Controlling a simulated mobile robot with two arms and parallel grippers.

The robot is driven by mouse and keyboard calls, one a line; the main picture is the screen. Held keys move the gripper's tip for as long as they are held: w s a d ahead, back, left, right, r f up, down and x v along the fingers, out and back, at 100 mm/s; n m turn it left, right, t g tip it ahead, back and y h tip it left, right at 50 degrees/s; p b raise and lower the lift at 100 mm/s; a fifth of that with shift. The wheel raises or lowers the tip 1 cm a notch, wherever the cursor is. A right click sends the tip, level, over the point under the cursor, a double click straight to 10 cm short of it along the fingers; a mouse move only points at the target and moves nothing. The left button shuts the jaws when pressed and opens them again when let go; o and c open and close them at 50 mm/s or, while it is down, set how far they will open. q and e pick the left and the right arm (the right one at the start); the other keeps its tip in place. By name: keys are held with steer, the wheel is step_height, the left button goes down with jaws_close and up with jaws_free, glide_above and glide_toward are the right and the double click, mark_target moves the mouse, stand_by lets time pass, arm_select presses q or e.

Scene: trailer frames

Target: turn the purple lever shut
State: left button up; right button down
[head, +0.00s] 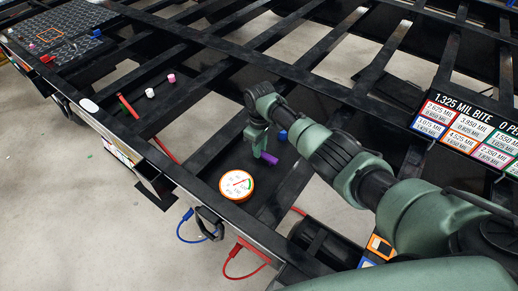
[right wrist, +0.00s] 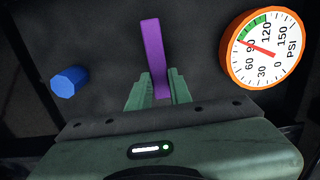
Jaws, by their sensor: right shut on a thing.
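The purple lever (head: 269,158) is in the middle of the head view, on the dark frame beside the gauge. In the right wrist view the lever (right wrist: 153,50) points up the picture, away from my gripper. My right gripper (head: 257,150) reaches down to it from above. In the right wrist view the green fingers (right wrist: 158,90) are shut around the near end of the lever. The part of the lever between the fingers is partly hidden. My left gripper is not in view.
An orange-rimmed pressure gauge (head: 237,186) stands close to the lever, and also shows in the right wrist view (right wrist: 264,48). A blue knob (right wrist: 69,81) is on the lever's other side. Black frame beams surround the area. Red and blue hoses (head: 188,229) hang at the front edge.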

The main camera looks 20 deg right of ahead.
stand_by(0.5)
steer(key=c, duration=1.3)
jaws_free()
steer(key=shift+r, duration=0.1)
step_height(320, 180, up, 8)
steer(key=shift+f, duration=0.15)
